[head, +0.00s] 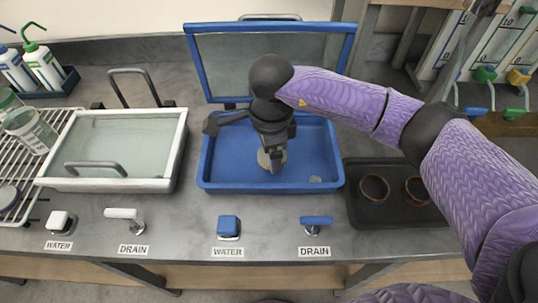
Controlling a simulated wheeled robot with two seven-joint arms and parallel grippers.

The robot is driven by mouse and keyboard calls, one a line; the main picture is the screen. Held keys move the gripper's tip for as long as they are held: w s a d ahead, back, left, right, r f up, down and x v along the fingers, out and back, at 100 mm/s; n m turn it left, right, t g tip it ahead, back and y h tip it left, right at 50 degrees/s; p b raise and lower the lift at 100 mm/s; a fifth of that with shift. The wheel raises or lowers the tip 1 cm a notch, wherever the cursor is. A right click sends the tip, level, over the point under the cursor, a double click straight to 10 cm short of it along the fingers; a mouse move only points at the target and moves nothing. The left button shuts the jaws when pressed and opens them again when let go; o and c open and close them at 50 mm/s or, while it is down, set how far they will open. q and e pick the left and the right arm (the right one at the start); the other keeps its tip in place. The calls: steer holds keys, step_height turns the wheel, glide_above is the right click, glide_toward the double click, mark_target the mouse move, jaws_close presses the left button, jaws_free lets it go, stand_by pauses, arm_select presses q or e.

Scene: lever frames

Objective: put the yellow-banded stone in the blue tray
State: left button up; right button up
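The blue tray (208,178) is a sink-like basin at the centre of the counter, with its blue-framed clear lid (222,56) raised behind it. My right gripper (272,160) points down inside the tray's outline, low over its floor. A greyish round thing (264,160) shows at its fingertips, partly hidden by them. No yellow band is visible on it, so I cannot tell whether it is the yellow-banded stone. I cannot tell whether the fingers are closed on it. My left gripper is out of view.
A white basin (180,152) with a clear cover stands to the left. A dark tray (385,215) with two brown cups (374,188) is at right. A blue button (228,226) and blue drain lever (316,222) sit in front. Bottles (42,65) stand at far left.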

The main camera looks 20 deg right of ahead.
step_height(320, 180, down, 3)
steer(key=shift+f+b, duration=0.15)
steer(key=shift+b, duration=0.2)
steer(key=o, duration=1.2)
steer(key=shift+f, duration=0.1)
steer(key=shift+r, duration=0.3)
step_height(320, 180, up, 12)
steer(key=p, duration=0.2)
steer(key=shift+f+p, duration=0.15)
steer(key=shift+p, duration=0.15)
